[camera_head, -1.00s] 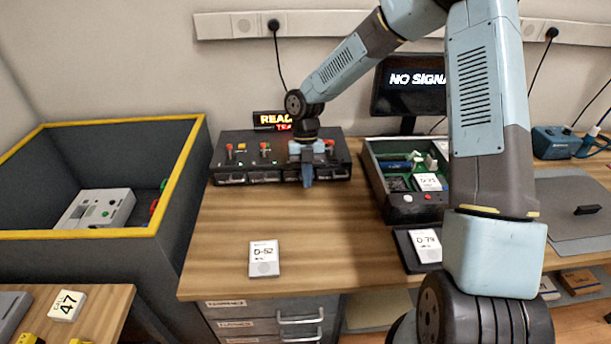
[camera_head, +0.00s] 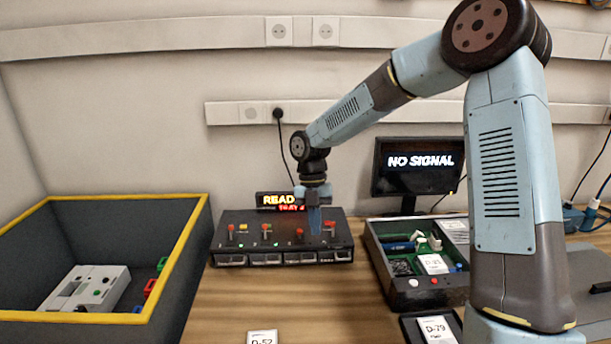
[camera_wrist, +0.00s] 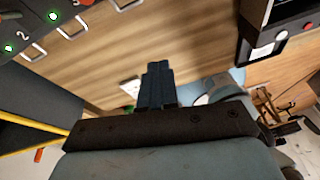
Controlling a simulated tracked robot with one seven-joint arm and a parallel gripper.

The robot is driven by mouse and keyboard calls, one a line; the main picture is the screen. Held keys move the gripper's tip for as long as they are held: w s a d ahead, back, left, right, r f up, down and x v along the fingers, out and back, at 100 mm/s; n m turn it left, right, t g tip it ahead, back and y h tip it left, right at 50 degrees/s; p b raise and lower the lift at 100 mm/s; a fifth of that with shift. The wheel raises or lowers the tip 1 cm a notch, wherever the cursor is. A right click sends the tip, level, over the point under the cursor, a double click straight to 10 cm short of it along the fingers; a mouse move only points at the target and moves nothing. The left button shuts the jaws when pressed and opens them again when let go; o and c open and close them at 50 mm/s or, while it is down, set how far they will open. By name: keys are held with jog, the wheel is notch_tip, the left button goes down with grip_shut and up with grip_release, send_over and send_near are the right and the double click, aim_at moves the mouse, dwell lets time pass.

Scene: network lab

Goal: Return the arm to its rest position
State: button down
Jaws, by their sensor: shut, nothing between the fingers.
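My gripper (camera_head: 314,222) points straight down at the end of my raised, bent arm in the head view. It is over the right part of a black device (camera_head: 285,259) with red-topped switches and a row of front slots. Whether the fingertips touch the device cannot be told from the head view. In the wrist view my gripper (camera_wrist: 158,80) shows its two dark blue fingers together, shut with nothing between them. Bare wooden table lies beyond them there.
A grey bin with a yellow rim (camera_head: 103,317) stands at left. An open parts tray (camera_head: 376,259) and a monitor (camera_head: 417,169) reading "NO SIGNAL" stand right of my gripper. The table's middle (camera_head: 300,300) is mostly bare.

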jog(key=s+d+r+m+t+h, duration=0.1)
jog(key=s+d+r+m+t, duration=0.1)
jog(key=s+d+r+m, duration=0.45)
jog(key=s+d+r+m+t, duration=0.25)
jog(key=d+r+m, duration=0.35)
jog(key=m, duration=0.4)
jog(key=s+d+r+m+t+y, duration=0.1)
jog(key=s+d+r+m+t, duration=0.1)
jog(key=s+m, duration=0.6)
jog(key=s+d+r+m+t, duration=0.2)
jog(key=s+d+r+m, duration=0.3)
jog(key=s+m, duration=0.3)
jog(key=shift+s+d+r+m+t+y, duration=0.15)
jog(key=shift+d+r+m+t+y, duration=0.25)
jog(key=shift+m, duration=0.55)
jog(key=shift+s+f, duration=0.1)
